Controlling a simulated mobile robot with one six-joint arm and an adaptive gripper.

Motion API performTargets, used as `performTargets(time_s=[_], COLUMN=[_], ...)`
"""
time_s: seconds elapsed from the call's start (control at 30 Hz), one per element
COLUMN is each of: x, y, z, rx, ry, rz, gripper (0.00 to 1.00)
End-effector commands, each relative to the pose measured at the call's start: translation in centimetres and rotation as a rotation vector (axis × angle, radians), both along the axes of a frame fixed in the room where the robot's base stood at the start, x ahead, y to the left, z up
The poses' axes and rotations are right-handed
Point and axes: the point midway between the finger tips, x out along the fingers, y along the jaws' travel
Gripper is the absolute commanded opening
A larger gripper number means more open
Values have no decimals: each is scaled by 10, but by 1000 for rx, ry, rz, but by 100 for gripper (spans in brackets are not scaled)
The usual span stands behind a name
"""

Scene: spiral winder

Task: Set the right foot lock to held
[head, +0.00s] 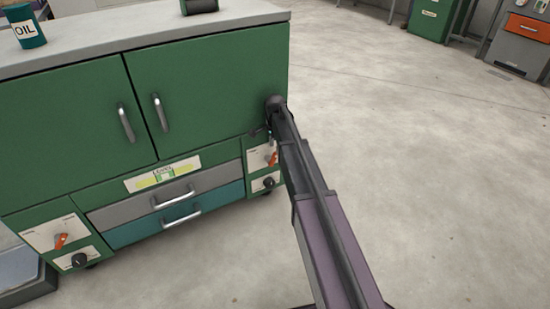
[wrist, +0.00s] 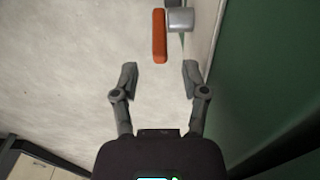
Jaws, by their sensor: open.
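The right foot panel (head: 255,157) is a white plate low on the right of the green cabinet, with an orange lever (head: 272,158). A black knob (head: 268,183) sits on a smaller plate below it. I cannot read the labels or tell which control is the foot lock. In the wrist view the orange lever (wrist: 159,36) stands beside a grey metal hub (wrist: 181,20). My gripper (wrist: 160,76) is open and empty, with the lever just beyond its fingertips, roughly in line with the gap. In the head view my arm partly hides the gripper.
The green cabinet (head: 205,85) has two doors, a grey drawer (head: 125,207) and a teal drawer (head: 140,228). A left panel (head: 45,232) has a similar orange lever and knob. An oil can (head: 28,32) stands on top. The floor to the right is clear.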

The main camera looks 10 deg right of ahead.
Motion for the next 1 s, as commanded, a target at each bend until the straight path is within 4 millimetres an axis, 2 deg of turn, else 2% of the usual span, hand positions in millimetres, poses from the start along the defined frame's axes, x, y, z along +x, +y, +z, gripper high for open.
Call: performTargets(time_s=[0.1,0.4,0.97,1.0], x=[0,0,0,0], y=[0,0,0,0], z=[-14,-32,-37,-37], rx=[0,0,0,0], ry=[0,0,0,0], rz=[0,0,0,0], gripper=[57,57,57,48])
